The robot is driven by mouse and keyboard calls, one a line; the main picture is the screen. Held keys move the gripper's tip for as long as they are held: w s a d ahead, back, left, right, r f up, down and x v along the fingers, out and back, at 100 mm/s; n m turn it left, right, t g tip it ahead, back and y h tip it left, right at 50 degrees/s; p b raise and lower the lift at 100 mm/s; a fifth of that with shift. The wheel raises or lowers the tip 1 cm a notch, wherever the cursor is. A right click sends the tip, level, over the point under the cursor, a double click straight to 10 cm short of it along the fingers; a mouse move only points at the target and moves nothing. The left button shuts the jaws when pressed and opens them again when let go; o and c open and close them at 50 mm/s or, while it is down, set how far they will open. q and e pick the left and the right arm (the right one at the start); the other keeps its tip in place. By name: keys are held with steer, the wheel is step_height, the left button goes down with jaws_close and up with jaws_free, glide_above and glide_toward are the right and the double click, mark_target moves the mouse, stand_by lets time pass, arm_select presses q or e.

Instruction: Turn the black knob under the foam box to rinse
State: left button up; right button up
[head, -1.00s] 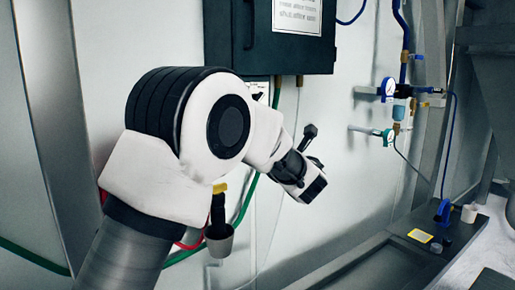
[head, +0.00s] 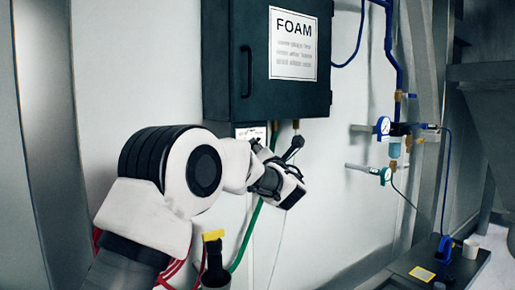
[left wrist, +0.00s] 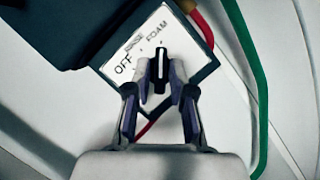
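The black knob (left wrist: 160,66) has a white stripe and sits on a white label plate (left wrist: 133,62) reading OFF, RINSE and FOAM. In the left wrist view, the stripe runs nearly straight up the picture. My left gripper (left wrist: 163,80) points at the plate with its fingers apart, one on each side of the knob. Whether the fingertips touch it I cannot tell. In the head view, the left gripper (head: 276,184) is just below and right of the plate (head: 251,132), under the dark foam box (head: 289,98). The knob is hidden there. My right gripper does not show.
A green hose (head: 246,237) and a red hose run close to the plate. A black holder with a yellow top (head: 213,236) is below. Blue pipes with gauges (head: 383,126) are on the wall at right, above a dark ledge.

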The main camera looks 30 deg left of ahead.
arm_select(q)
jaws_close()
steer(key=shift+w+f+n+g+y+b, duration=0.1)
steer(key=shift+n+g+y+b, duration=0.65)
steer(key=shift+n+b, duration=1.15)
steer(key=shift+r+n+g+y+b, duration=0.1)
steer(key=shift+n+g+y+b, duration=0.65)
steer(key=shift+n+b, duration=1.1)
steer(key=shift+w+f+n+g+y+b, duration=0.1)
steer(key=shift+n+g+y+b, duration=0.95)
steer(key=shift+n, duration=1.4)
steer(key=shift+h, duration=0.35)
